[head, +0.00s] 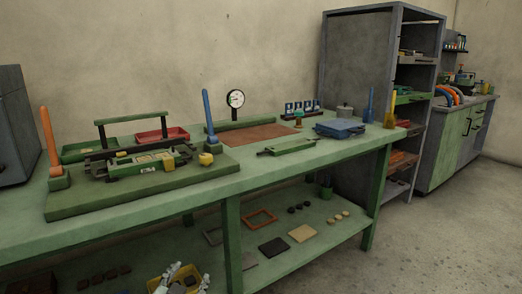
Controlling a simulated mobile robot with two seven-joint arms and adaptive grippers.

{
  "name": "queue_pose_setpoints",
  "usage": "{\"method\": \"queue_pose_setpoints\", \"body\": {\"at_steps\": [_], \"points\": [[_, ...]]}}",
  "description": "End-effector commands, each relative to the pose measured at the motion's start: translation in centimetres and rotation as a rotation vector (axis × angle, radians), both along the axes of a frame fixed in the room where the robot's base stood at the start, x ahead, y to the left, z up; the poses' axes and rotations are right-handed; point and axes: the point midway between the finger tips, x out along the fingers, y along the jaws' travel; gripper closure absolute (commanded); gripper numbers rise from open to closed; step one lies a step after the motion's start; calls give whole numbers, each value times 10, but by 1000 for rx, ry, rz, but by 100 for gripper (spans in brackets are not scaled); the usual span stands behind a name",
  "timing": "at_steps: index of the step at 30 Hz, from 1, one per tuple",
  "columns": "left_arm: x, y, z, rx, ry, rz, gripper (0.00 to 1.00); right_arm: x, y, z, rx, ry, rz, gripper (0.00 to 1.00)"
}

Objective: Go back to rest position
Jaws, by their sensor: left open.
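My left gripper (180,278) shows at the bottom edge of the head view, light grey and partly cut off by the frame. It is open, with no held object visible between its fingers. It appears in front of a yellow container (156,285) with dark pieces in it; I cannot tell how far apart they are. My right gripper is not in view. The green workbench (330,160) stands beyond and above the left gripper in the picture.
The bench carries a green fixture (150,178), an orange-handled tool (50,145), a dial gauge (235,100) and a blue block (340,128). Its lower shelf (330,228) holds plates and small pieces. A grey rack (357,55) stands behind. Floor (440,230) at right is clear.

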Motion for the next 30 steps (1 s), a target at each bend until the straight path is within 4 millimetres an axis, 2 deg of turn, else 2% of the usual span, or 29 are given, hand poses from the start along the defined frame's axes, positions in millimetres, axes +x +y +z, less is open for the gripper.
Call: {"method": "queue_pose_setpoints", "body": {"at_steps": [1, 3, 5, 6, 10, 12, 15, 18, 20, 30], "points": [[-23, 14, -32, -11, 101, 45, 44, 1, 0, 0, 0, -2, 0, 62], [-56, 32, -71, -20, 235, 101, 44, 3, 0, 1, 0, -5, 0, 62], [-88, 46, -102, -26, 352, 143, 44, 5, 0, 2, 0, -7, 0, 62], [-111, 54, -121, -30, 428, 170, 44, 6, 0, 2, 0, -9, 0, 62], [-186, 75, -170, -42, 661, 239, 44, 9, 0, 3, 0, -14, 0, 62], [-222, 82, -187, -47, 764, 264, 44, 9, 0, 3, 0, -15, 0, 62], [-262, 88, -202, -52, 874, 286, 44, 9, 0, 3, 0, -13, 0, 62], [-285, 91, -210, -57, 939, 298, 44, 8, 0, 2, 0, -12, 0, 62], [-291, 92, -211, -58, 957, 302, 44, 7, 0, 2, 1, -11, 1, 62], [-293, 92, -212, -58, 961, 302, 44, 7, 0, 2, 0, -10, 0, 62]]}}
